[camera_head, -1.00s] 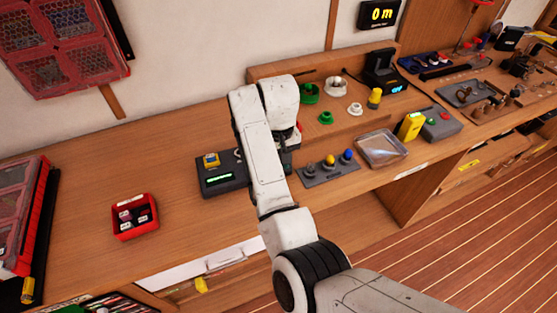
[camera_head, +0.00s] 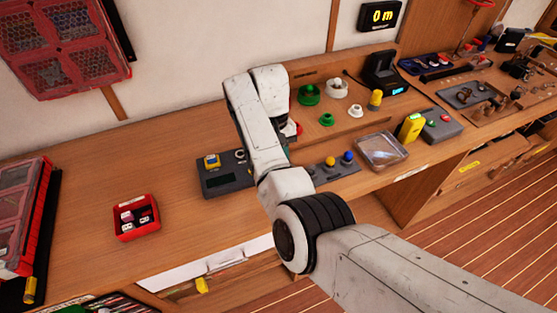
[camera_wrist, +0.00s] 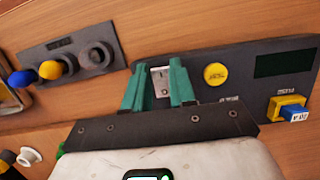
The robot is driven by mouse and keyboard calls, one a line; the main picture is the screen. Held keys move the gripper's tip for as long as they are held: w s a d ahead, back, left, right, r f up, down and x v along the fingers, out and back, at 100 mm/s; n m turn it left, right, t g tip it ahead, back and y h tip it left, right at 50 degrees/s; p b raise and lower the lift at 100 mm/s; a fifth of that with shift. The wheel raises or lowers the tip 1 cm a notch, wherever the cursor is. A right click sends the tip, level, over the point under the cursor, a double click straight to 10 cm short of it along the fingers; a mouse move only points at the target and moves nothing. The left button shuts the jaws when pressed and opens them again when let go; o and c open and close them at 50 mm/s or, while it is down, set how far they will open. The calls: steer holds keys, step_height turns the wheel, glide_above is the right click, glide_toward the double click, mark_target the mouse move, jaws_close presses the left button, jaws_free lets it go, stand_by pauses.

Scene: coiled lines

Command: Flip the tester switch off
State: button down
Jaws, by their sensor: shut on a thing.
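The tester (camera_head: 222,184) is a dark grey box on the bench; its display (camera_head: 217,182) is dark, as it is in the wrist view (camera_wrist: 284,63). In the wrist view the tester (camera_wrist: 240,90) carries a round yellow button (camera_wrist: 214,74) and a yellow and blue block (camera_wrist: 288,108). The tester switch (camera_wrist: 160,80), on a small pale metal plate, shows between the green fingers of my gripper (camera_wrist: 158,72). My gripper is shut on the switch; the lever itself is mostly hidden. In the head view my arm hides the gripper and the switch.
A grey strip with blue and yellow knobs (camera_head: 335,170) lies just right of the tester. A red bin (camera_head: 135,217) stands to the left. A clear tray (camera_head: 382,152), a yellow device (camera_head: 410,128) and green spools (camera_head: 309,94) are farther right.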

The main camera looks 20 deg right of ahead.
steer(key=c, duration=0.9)
jaws_free()
steer(key=p+v, duration=0.3)
steer(key=v, duration=0.7)
steer(key=shift+w+r+p, duration=0.1)
steer(key=shift+r+p, duration=0.2)
steer(key=shift+r, duration=0.05)
